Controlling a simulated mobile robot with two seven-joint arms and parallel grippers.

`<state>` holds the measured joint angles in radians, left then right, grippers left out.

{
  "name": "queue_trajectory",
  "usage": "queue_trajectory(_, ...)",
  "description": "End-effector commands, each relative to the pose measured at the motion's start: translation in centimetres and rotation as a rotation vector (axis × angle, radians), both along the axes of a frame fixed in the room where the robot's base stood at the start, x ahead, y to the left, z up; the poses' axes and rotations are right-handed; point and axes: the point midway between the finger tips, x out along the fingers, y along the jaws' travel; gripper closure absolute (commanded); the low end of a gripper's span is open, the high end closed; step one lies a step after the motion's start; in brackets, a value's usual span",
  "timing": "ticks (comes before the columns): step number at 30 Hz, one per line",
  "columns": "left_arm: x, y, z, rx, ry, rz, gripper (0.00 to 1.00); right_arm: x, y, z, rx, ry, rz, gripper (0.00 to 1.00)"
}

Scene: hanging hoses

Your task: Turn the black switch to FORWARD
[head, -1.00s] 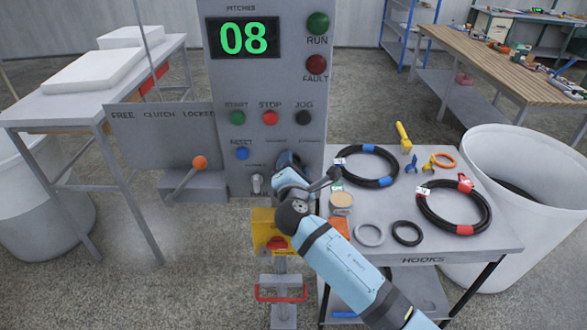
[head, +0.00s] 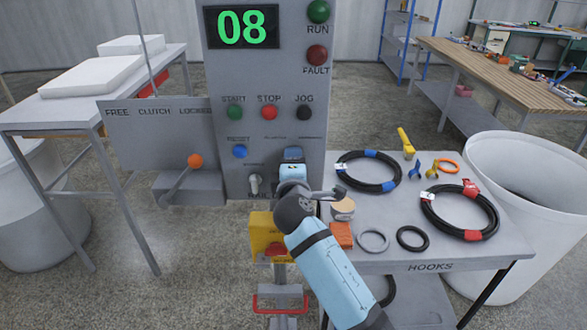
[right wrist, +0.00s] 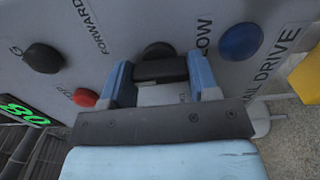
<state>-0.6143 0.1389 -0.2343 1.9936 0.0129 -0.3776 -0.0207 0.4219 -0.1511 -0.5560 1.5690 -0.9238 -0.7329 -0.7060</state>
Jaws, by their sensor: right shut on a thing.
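The black switch (right wrist: 160,68) shows in the right wrist view as a dark bar with a round dark part behind it on the grey panel. My right gripper (right wrist: 160,78) has one blue finger on each side of the bar and is shut on it. The word FORWARD stands left of the switch there and a partly covered "LOW" label stands right of it. I cannot tell which mark the switch points to. In the head view my right gripper (head: 292,160) is at the panel's lower right and hides the switch. My left gripper is not in view.
The panel holds a red STOP button (head: 269,113), a black JOG button (head: 304,113) and a small selector (head: 255,184) close to my gripper. A lever with an orange knob (head: 195,161) stands left. A hook table (head: 460,251) with hose coils is right.

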Motion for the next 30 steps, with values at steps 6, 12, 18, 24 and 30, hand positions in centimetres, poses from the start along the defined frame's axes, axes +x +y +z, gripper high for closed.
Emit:
queue_trajectory(6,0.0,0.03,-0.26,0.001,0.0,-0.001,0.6,0.01,-0.04,-0.09,0.03,0.001,-0.001,0.68)
queue_trajectory(12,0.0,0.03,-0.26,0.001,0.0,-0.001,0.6,0.01,-0.04,-0.06,0.031,0.002,-0.001,0.68)
queue_trajectory(18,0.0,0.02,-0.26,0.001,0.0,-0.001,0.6,0.01,-0.04,-0.06,0.031,0.001,-0.001,0.33)
queue_trajectory(24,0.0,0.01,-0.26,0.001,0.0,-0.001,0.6,0.0,-0.02,-0.04,0.03,0.001,0.0,0.19)
queue_trajectory(30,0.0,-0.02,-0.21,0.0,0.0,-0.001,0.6,0.03,-0.07,-0.01,0.03,0.001,0.0,0.19)
